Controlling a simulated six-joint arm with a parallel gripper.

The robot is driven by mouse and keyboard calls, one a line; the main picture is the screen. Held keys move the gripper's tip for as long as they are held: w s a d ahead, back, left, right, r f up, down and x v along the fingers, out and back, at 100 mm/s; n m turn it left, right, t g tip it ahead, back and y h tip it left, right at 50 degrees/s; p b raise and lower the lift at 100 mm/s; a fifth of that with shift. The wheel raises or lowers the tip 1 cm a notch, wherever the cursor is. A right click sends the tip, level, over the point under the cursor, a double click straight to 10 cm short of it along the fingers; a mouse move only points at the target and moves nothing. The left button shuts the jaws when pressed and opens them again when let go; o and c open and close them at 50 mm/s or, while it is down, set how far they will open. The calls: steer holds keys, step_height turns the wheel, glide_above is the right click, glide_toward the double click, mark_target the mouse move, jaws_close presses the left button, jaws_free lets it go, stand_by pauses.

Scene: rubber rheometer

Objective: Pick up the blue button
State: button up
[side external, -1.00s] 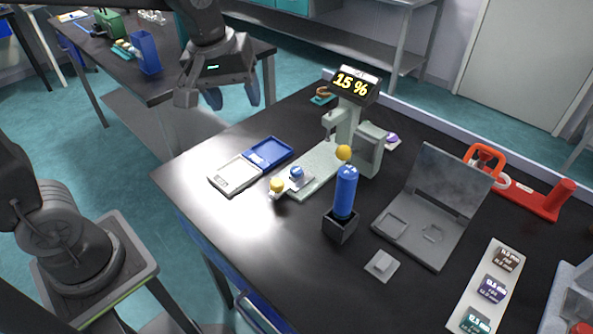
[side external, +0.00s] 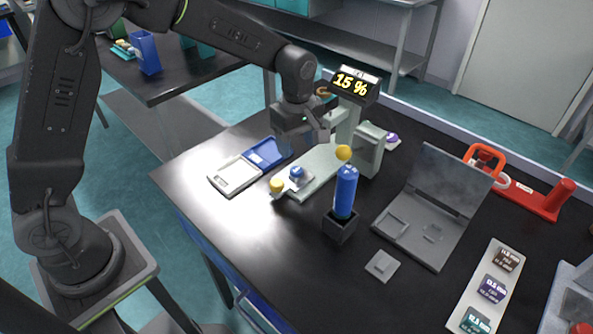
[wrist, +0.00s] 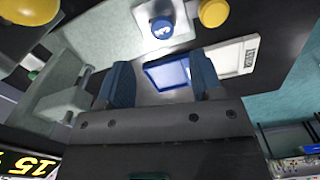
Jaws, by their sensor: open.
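The blue button (side external: 297,173) is a small round blue piece on a light plate at the near end of the pale green instrument base (side external: 312,176). It also shows at the top of the wrist view (wrist: 162,27), beyond my fingertips. My gripper (side external: 303,147) is above the instrument base, behind the blue button in the side view. In the wrist view my gripper's two blue fingers (wrist: 163,72) are spread apart with nothing between them. A yellow button (side external: 277,185) sits beside the blue one, and also shows in the wrist view (wrist: 215,12).
The instrument's display (side external: 354,85) reads 15 %. A blue cylinder with a yellow ball on top (side external: 345,190) stands close to the base's right. The front left tabletop is clear.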

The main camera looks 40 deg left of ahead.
mark_target(296, 169)
steer(key=shift+s+f, duration=0.15)
steer(key=shift+f, duration=3.2)
steer(key=shift+c, duration=0.4)
steer(key=c, duration=0.9)
